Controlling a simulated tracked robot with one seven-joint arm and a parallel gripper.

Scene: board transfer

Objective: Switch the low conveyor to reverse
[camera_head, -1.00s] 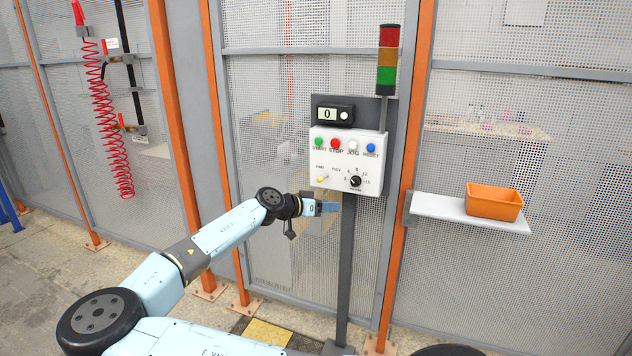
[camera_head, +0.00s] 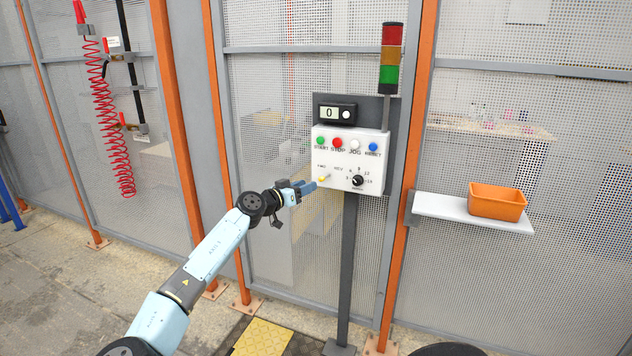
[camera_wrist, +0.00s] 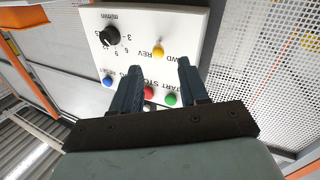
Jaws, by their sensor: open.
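A white control box (camera_head: 330,160) on a grey post carries green, red, white and blue buttons. Below them are a yellow FWD/REV switch (camera_head: 322,178) and a black speed knob (camera_head: 358,180). My gripper (camera_head: 312,186) is close to the box's lower left, near the yellow switch. In the wrist view the box appears upside down. There the yellow switch (camera_wrist: 158,51) shows just beyond and between the open, empty fingers (camera_wrist: 158,72), with its tip toward the FWD side. I cannot tell whether a finger touches the box.
A display reading 0 (camera_head: 336,113) sits above the box, beside a red, amber and green light tower (camera_head: 388,60). A white shelf (camera_head: 440,209) with an orange bin (camera_head: 497,202) is to the right. Mesh fencing stands behind; a red coiled hose (camera_head: 108,130) hangs left.

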